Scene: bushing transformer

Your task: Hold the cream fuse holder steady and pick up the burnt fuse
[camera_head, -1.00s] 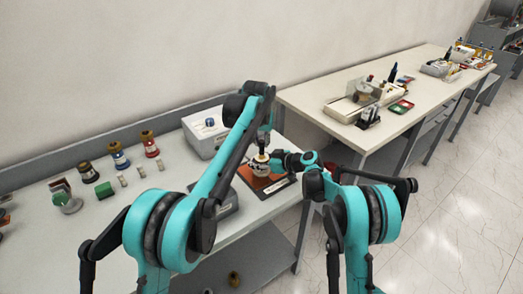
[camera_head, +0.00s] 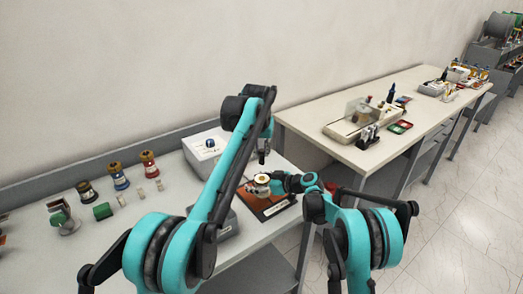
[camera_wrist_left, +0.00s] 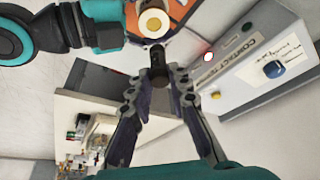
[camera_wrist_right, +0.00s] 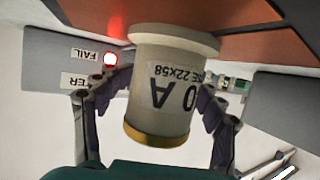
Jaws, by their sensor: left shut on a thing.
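The cream fuse holder (camera_head: 262,179) stands on an orange-brown mat on the near bench. It fills the middle of the right wrist view (camera_wrist_right: 165,85), with a gold rim and an "A" label. My right gripper (camera_head: 275,183) comes from the right, its fingers shut on the holder's two sides. My left gripper (camera_wrist_left: 158,88) is shut on the dark burnt fuse (camera_wrist_left: 158,62). The fuse hangs roughly upright just above the holder in the head view (camera_head: 262,157). The holder's round gold-rimmed top (camera_wrist_left: 154,23) faces the left wrist camera.
A white contact tester box (camera_head: 205,146) with a blue knob stands behind; its red lamp (camera_wrist_right: 110,59) by "FAIL" is lit. Several coloured bushings (camera_head: 120,176) and small cream fuses (camera_head: 140,193) stand left. A second table (camera_head: 330,112) is at the right.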

